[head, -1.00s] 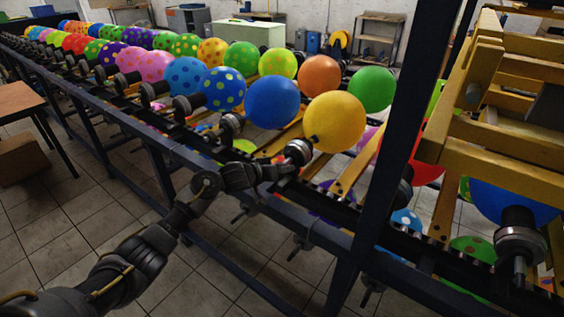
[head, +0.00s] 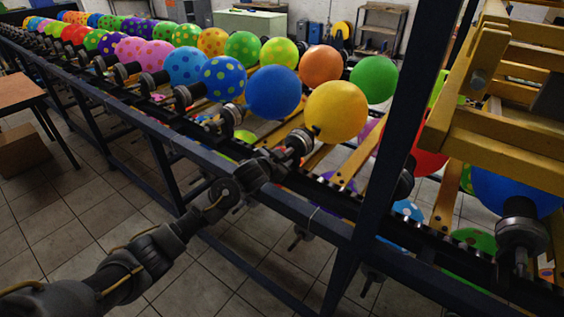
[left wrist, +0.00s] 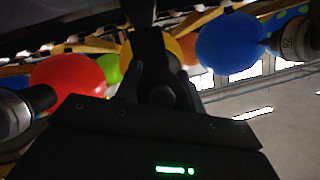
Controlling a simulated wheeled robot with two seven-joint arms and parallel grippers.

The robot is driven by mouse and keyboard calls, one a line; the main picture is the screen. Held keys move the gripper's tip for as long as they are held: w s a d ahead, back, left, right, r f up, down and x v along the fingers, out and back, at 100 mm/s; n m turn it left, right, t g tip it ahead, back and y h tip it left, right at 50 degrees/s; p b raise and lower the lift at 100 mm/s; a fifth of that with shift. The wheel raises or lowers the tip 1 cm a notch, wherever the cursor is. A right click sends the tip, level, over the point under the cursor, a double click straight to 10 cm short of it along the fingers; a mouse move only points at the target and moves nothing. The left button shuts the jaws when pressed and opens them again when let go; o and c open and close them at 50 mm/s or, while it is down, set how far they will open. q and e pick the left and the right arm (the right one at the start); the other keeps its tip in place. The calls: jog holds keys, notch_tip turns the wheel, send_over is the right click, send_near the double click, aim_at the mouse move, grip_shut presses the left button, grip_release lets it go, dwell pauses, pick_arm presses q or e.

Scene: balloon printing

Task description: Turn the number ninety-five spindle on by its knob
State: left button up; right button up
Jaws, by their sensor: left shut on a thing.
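A yellow balloon (head: 336,112) sits on a dark spindle with a pale metal collar (head: 299,142) on the near rail. My left gripper (head: 275,160) is at the near end of this spindle, shut on its knob. The fingers and knob overlap and are hard to separate in the head view. In the left wrist view the dark jaws close around a dark round knob (left wrist: 162,95), with the yellow balloon partly hidden behind. I cannot read this spindle's number. My right gripper is not in view.
A blue balloon (head: 273,92) is on the neighbouring spindle, whose label in the left wrist view (left wrist: 290,42) looks like 92. A red balloon (left wrist: 68,75) is on the other side. A dark blue post (head: 385,150) stands right of the arm. The tiled floor is open.

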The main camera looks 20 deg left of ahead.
pick_arm(q)
jog(key=shift+m+y+b, duration=0.4)
jog(key=shift+m+b, duration=0.1)
